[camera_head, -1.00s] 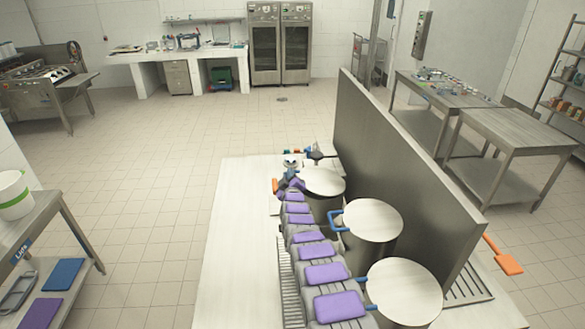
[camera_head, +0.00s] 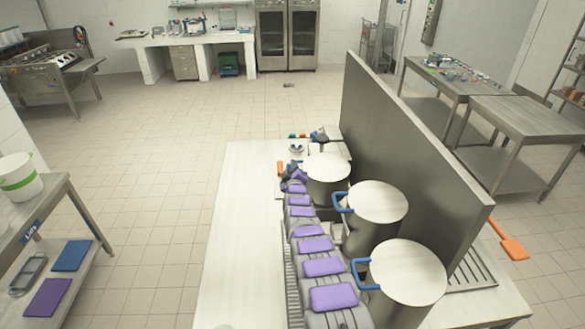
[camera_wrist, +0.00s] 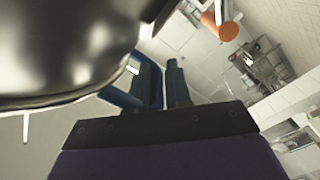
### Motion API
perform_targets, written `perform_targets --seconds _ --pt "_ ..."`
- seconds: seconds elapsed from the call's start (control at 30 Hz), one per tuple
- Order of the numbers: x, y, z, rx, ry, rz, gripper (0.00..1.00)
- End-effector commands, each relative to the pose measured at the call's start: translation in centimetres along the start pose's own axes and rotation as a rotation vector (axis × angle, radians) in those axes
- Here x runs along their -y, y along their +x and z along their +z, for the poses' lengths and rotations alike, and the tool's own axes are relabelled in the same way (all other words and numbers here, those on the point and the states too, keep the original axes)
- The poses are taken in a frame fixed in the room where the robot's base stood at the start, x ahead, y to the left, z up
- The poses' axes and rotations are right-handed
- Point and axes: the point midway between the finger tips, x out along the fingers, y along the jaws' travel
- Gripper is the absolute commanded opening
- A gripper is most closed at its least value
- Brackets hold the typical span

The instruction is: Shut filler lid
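Three metal cylinders with pale flat tops stand in a row on the table in the head view: far (camera_head: 328,166), middle (camera_head: 376,201) and near (camera_head: 408,270). The middle and near ones show blue handles (camera_head: 341,204) on their left sides. I cannot tell which top is the filler lid. My gripper (camera_head: 293,175) is small and dark at the left of the far cylinder. In the wrist view, my gripper (camera_wrist: 164,66) shows two dark blue fingers with a narrow gap. A blue piece (camera_wrist: 118,98) lies beside the left finger, below a large shiny metal surface (camera_wrist: 65,45); contact is unclear.
A tall grey panel (camera_head: 410,165) stands right of the cylinders. The pale tabletop (camera_head: 235,230) is clear on the left. An orange-handled item (camera_head: 280,168) lies near the far end. A side shelf (camera_head: 75,215) with lids and a white bucket (camera_head: 17,180) stands left.

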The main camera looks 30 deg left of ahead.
Motion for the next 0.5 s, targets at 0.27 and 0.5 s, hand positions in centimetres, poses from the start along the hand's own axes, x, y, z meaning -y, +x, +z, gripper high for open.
perform_targets --seconds 0.27,0.5 --pt "0.56 0.07 0.13 0.002 -0.001 -0.008 0.38" --pt "0.16 -0.01 0.19 0.001 0.001 -0.004 0.38"
